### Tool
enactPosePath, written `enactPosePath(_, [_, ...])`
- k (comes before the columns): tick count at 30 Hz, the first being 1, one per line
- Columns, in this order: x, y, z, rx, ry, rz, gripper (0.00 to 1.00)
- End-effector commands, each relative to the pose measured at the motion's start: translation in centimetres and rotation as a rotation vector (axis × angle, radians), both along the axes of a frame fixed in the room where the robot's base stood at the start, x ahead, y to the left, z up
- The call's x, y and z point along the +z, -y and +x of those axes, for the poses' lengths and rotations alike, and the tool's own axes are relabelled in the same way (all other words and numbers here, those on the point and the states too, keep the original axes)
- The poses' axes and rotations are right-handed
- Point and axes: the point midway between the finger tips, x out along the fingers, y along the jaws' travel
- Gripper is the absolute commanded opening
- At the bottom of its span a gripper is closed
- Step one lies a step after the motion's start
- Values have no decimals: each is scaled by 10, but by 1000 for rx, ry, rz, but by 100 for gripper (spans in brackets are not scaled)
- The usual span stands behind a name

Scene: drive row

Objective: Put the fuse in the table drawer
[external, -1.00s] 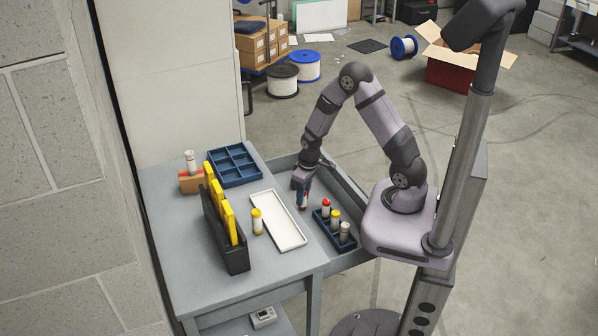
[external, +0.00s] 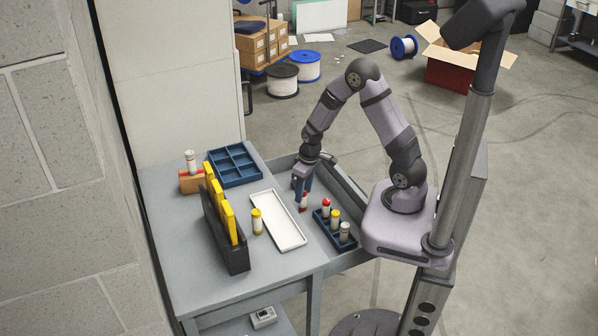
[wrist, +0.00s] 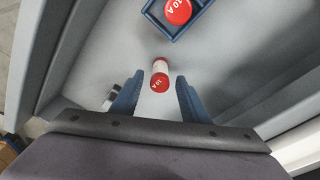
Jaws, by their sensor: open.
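A white fuse with a red cap marked 10 A (wrist: 159,75) appears to stand upright on the drawer floor. It also shows in the external view (external: 303,204), just below my fingertips. The table drawer (external: 348,262) is pulled out from the table's right side. My gripper (external: 301,192) points down into it. In the wrist view my gripper (wrist: 158,100) is open, its blue fingers either side of the fuse with a gap at each side. The fuse's lower part is partly hidden in the external view.
In the drawer, a blue tray (external: 324,229) holds red-, yellow- and grey-capped fuses. On the table are a white tray (external: 268,212), a yellow-capped fuse (external: 257,222), a black rack (external: 222,243) with yellow pieces, and a blue compartment tray (external: 240,182).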

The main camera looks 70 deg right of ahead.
Motion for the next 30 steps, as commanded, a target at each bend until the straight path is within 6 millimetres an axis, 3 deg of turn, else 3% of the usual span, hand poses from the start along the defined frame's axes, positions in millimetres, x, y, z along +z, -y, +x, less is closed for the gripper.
enactPosePath(9, [53, 0, -5, 1, 6, -2, 41])
enactPosePath(15, [79, -1, -9, 1, 3, -2, 41])
enactPosePath(26, [94, -3, -12, 2, -2, 0, 41])
enactPosePath(30, [98, -23, -23, 31, -13, 4, 41])
